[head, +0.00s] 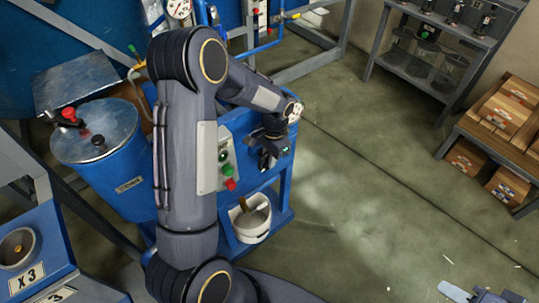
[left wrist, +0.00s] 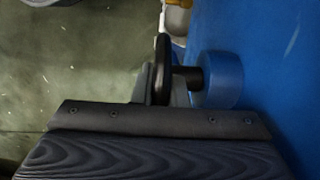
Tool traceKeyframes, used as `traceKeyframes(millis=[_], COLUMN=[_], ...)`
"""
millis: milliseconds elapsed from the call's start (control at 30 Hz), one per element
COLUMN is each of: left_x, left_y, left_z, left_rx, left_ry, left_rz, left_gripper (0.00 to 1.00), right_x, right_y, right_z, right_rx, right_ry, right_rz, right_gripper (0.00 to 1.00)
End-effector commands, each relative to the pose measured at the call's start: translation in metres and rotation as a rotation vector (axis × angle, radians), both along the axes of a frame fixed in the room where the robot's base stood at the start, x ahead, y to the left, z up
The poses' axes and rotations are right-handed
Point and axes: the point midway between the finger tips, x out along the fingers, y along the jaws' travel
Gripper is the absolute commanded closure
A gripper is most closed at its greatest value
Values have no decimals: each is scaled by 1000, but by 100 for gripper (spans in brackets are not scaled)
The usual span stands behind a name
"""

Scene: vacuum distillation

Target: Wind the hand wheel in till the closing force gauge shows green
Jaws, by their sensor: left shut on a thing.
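My left gripper (head: 268,158) is at the front of the blue machine (head: 250,125), partly hidden by my own arm. In the left wrist view the black hand wheel (left wrist: 162,68) is seen edge-on between the fingers, on a short dark shaft from a round blue boss (left wrist: 220,78). The gripper is shut on the wheel. A small round white dial (head: 294,111), seemingly the closing force gauge, shows beside my wrist; its needle and colour zone are too small to read. Part of my right gripper (head: 485,296) seems to show at the lower right edge; its jaws are unclear.
A panel with green and red buttons (head: 227,168) is left of the gripper. A white bucket (head: 250,220) stands below. A blue drum (head: 105,165) is at the left. Shelving (head: 430,65) and boxes (head: 505,113) stand right. The floor between is clear.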

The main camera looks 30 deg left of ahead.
Motion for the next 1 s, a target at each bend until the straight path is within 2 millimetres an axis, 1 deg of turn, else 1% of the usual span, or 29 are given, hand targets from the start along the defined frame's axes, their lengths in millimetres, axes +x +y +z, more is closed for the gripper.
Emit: traceKeyframes(millis=[33, 333, 367, 500, 800, 867, 967, 1000], left_x=[1, 1, 1, 1, 1, 2, 4, 5], left_y=[-1, -1, 0, -1, 0, -1, -2, -2], left_z=[2, 1, 1, 1, 2, 7, 21, 28], left_rx=[7, 12, 12, 12, 12, 12, 12, 12], left_ry=[18, 26, 26, 26, 25, 24, 22, 22], left_rz=[-2, 0, 0, 0, 0, 0, 0, 0], left_gripper=[100, 100, 83, 65, 65, 65, 65, 65], right_x=[0, 0, 0, 0, 0, 0, 0, 0], right_y=[0, 0, 0, 0, 0, 0, 0, 0], right_z=[5, 4, 4, 4, 4, 4, 5, 5], right_rx=[0, 0, 0, 0, 0, 0, 0, 0], right_ry=[0, 0, 0, 0, 0, 0, 0, 0], right_rz=[0, 0, 0, 0, 0, 0, 0, 0], right_gripper=[64, 64, 64, 64, 64, 64, 64, 64])
